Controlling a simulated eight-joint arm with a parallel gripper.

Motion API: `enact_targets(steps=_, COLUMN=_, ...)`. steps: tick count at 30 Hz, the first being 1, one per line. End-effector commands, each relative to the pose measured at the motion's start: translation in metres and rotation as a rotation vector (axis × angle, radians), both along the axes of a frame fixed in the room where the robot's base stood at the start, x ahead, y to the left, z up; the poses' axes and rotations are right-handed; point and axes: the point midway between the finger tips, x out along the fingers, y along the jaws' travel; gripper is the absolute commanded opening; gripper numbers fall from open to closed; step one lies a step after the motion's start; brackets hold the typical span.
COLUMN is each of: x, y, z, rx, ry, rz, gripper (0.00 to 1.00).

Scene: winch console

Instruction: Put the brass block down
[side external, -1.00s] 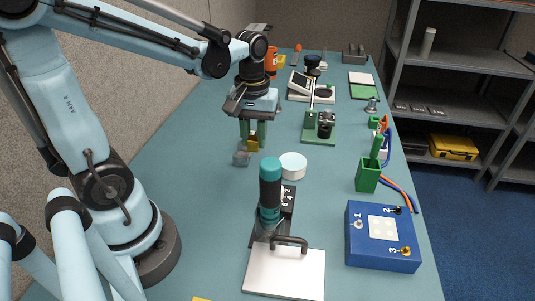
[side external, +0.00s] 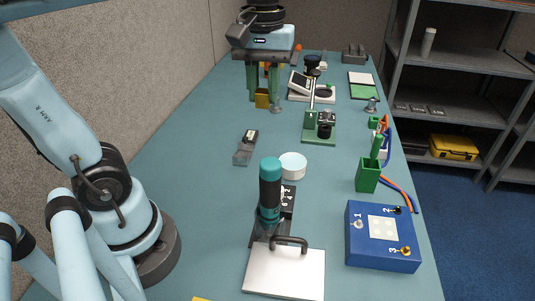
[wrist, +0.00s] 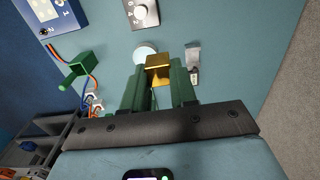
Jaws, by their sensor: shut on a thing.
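The brass block (side external: 262,98) is a small gold-coloured cube between the green fingers of my gripper (side external: 264,92). My gripper is shut on it and holds it above the teal table, toward the back in the side view. In the wrist view the brass block (wrist: 158,70) shows between the fingertips of my gripper (wrist: 158,82), its near side partly hidden by the fingers. A small grey fixture with a dark part (side external: 245,148) lies on the table, apart from the block; it also shows in the wrist view (wrist: 193,58).
A white round disc (side external: 292,166) lies beside the teal-handled lever (side external: 269,190). A green stand (side external: 320,125) is right of my gripper. A blue numbered box (side external: 382,238) and a green holder (side external: 368,178) stand at right. The table's left part is clear.

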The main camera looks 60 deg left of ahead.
Motion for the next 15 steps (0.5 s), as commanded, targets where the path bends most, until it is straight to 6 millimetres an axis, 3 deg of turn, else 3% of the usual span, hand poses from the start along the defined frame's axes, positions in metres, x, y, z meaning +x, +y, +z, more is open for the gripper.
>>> enact_targets(steps=8, x=-0.010, y=-0.066, z=-0.001, rx=0.000, ry=0.000, rz=-0.013, gripper=0.00)
enact_targets(steps=15, x=-0.037, y=-0.132, z=-0.001, rx=0.001, ry=-0.001, rz=-0.015, gripper=0.00)
